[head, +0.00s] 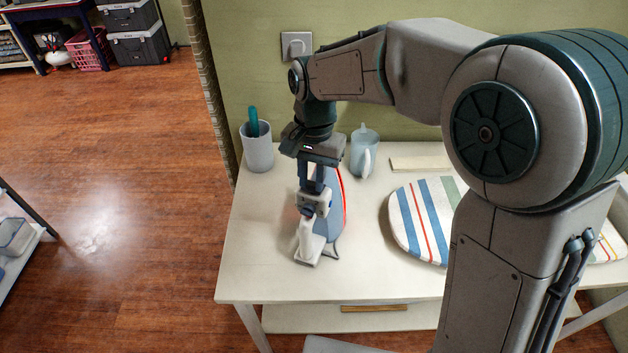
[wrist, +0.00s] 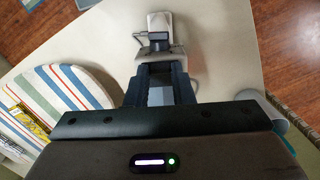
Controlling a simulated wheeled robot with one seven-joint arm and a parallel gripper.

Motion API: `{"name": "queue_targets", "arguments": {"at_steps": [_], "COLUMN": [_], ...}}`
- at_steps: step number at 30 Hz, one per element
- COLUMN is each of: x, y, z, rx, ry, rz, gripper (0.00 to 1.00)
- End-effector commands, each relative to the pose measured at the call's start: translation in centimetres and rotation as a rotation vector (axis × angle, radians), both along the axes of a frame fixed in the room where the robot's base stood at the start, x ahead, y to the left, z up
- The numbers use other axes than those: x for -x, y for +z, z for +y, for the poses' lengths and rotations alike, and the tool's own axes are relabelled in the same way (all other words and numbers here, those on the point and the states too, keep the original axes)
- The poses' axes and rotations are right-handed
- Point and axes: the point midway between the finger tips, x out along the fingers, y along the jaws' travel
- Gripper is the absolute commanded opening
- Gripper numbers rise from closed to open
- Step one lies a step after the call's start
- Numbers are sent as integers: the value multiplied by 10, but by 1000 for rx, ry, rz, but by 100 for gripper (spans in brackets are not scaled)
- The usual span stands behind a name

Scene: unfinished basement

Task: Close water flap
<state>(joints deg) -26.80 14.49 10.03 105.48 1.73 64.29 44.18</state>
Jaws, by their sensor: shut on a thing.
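A clothes iron (head: 333,223) stands upright on its heel near the left end of the white table (head: 270,271). It has a blue-grey soleplate with a red edge and a white body. My gripper (head: 314,205) points down onto the iron and is shut on its upper part. In the wrist view the fingers of my gripper (wrist: 161,52) meet at the iron (wrist: 159,20), whose white end shows beyond them. The fingers hide the gripped part, and I cannot make out the water flap or tell whether it is open.
A grey cup (head: 258,152) with a teal item stands behind left. A translucent measuring jug (head: 363,152) stands behind the iron. A striped ironing board (head: 420,216) lies to the right. The wall with a socket (head: 296,45) is behind; the table's front left is clear.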

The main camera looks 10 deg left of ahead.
Motion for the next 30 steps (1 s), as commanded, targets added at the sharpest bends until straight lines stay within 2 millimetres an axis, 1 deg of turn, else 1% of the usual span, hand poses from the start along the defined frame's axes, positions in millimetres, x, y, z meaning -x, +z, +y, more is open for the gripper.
{"name": "queue_targets", "arguments": {"at_steps": [1, 6, 13, 19, 30], "x": [3, 7, 11, 12, 12], "y": [-7, -10, -13, -12, -11], "z": [1, 2, 2, 2, 2], "rx": [3, 19, 34, 42, 44], "ry": [3, 3, 1, 0, 0], "rz": [-38, -146, -247, -290, -300], "gripper": [0, 0, 0, 0, 0]}}
